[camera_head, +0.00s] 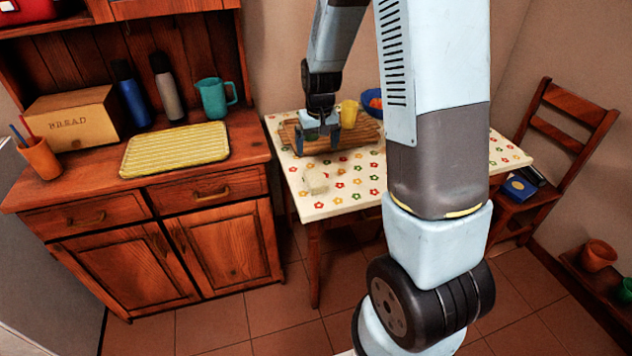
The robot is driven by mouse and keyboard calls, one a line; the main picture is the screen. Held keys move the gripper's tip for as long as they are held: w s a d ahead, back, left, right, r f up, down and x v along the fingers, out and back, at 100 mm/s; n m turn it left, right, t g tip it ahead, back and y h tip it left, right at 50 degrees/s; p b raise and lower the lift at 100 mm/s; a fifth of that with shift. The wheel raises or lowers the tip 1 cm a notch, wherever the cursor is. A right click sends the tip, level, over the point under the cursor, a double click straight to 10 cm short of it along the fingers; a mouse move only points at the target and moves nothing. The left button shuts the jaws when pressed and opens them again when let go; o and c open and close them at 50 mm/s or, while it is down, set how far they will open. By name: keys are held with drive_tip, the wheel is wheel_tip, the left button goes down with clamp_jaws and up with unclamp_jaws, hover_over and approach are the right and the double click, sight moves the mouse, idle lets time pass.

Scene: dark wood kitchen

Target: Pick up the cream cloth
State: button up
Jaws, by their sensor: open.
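The cream cloth (317,182) looks like a small pale folded bundle on the flower-patterned table (312,211), near its front left part. My gripper (318,148) is open and points down over the wooden tray or board (352,136) farther back on the table. It is behind the cloth in the picture and apart from it. Something greenish shows between or behind the fingers, too small to make out. My arm hides the right middle part of the table.
A yellow cup (349,113) and a blue bowl (371,102) stand near the tray. A wooden cabinet (215,242) holds a yellow mat (175,149), bread box (74,119), bottles and teal jug (213,98). A chair (566,135) stands right. The table front around the cloth is clear.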

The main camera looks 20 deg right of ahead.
sight(316, 177)
drive_tip(key=f, duration=0.4)
drive_tip(key=w+f, duration=0.1)
drive_tip(key=f, duration=0.8)
drive_tip(key=shift+w+d+f, duration=0.1)
drive_tip(key=shift+w+f, duration=0.2)
drive_tip(key=shift+f, duration=0.1)
drive_tip(key=c, duration=1)
